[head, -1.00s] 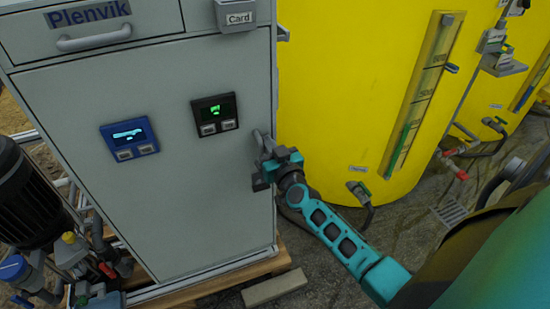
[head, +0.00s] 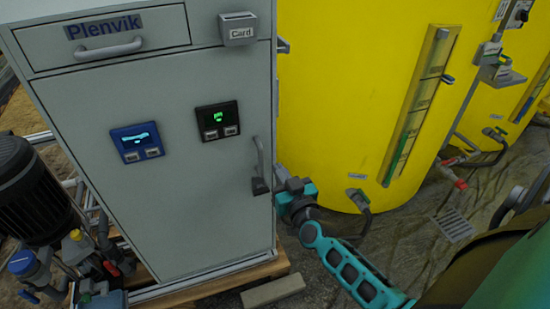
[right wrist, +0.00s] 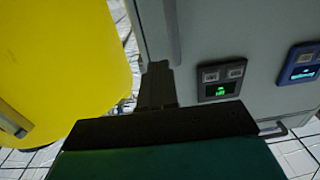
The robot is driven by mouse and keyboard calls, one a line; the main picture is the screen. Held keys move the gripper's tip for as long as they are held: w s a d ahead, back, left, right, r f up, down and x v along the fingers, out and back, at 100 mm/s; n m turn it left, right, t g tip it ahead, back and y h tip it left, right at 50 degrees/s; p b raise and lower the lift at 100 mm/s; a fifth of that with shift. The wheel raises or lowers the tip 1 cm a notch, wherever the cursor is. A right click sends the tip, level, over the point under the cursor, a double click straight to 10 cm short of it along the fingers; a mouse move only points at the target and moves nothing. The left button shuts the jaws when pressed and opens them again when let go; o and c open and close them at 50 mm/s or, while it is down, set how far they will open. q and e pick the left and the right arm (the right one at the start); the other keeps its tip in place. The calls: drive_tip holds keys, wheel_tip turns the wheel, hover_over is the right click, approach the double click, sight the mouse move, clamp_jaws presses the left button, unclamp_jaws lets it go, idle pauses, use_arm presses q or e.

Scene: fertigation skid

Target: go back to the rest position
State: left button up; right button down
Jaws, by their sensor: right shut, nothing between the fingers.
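My right gripper (head: 262,186) is at the right edge of the grey cabinet (head: 200,200), by the lower end of its door handle (head: 260,157). Its fingers are together with nothing between them. Whether it touches the handle or only overlaps it in the picture, I cannot tell. In the right wrist view the shut fingers (right wrist: 158,85) point toward the cabinet front, beside the green-lit panel (right wrist: 220,78). My left gripper is not in view.
A blue panel (head: 137,142) sits on the cabinet door and a card holder (head: 237,28) above. Yellow tanks (head: 330,90) stand to the right, with a valve and hose (head: 360,198) low down. A black motor (head: 30,190) and piping are at left. Some open floor (head: 430,255) shows at lower right.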

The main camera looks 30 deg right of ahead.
use_arm(q)
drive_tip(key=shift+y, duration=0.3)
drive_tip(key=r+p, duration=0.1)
drive_tip(key=p, duration=0.1)
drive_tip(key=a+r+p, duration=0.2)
drive_tip(key=p, duration=0.1)
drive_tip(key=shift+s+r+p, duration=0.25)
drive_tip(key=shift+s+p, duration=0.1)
use_arm(e)
drive_tip(key=s+a+f+n+g+y, duration=0.3)
drive_tip(key=s+a+n+g+y, duration=0.1)
drive_tip(key=s+a, duration=1)
drive_tip(key=s+g+y, duration=0.1)
drive_tip(key=s+g, duration=0.1)
drive_tip(key=s, duration=0.1)
drive_tip(key=shift+s+n+g, duration=0.15)
drive_tip(key=shift+n+g, duration=0.25)
drive_tip(key=shift+a, duration=0.1)
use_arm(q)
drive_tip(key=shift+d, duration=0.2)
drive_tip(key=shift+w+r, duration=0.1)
use_arm(e)
drive_tip(key=c, duration=1.8)
unclamp_jaws()
drive_tip(key=shift+c, duration=0.2)
